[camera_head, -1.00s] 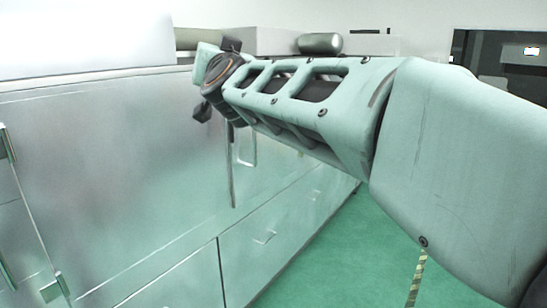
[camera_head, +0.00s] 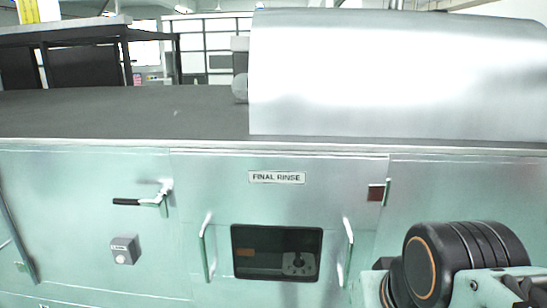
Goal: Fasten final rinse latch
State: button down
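The panel labelled FINAL RINSE (camera_head: 276,177) is in the middle of the steel machine front. A latch (camera_head: 150,200) with a black-gripped lever is at the panel's upper left seam. Its lever points left, away from the panel, roughly level. I cannot tell from here whether its hook engages a catch. A small bracket with a reddish-brown plate (camera_head: 377,193) is at the panel's upper right seam. My arm shows at the lower right, in front of the machine. My gripper is outside the picture.
Two upright bar handles, left (camera_head: 207,247) and right (camera_head: 347,252), flank a dark window (camera_head: 276,252) and stick out from the panel. A grey box (camera_head: 124,250) is mounted below the latch. A curved metal hood (camera_head: 400,75) rests above on the dark top (camera_head: 130,112).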

aim_at(164, 193)
jog(key=u, duration=1.3)
jog(key=i+j+u, duration=0.1)
jog(key=i+j, duration=0.2)
jog(key=j, duration=0.2)
jog(key=i+j, duration=0.35)
jog(key=i+j+u, duration=0.15)
jog(key=i+j, duration=0.15)
jog(key=j, duration=0.3)
jog(key=i+l+u, duration=0.4)
jog(key=k+j+z, duration=0.4)
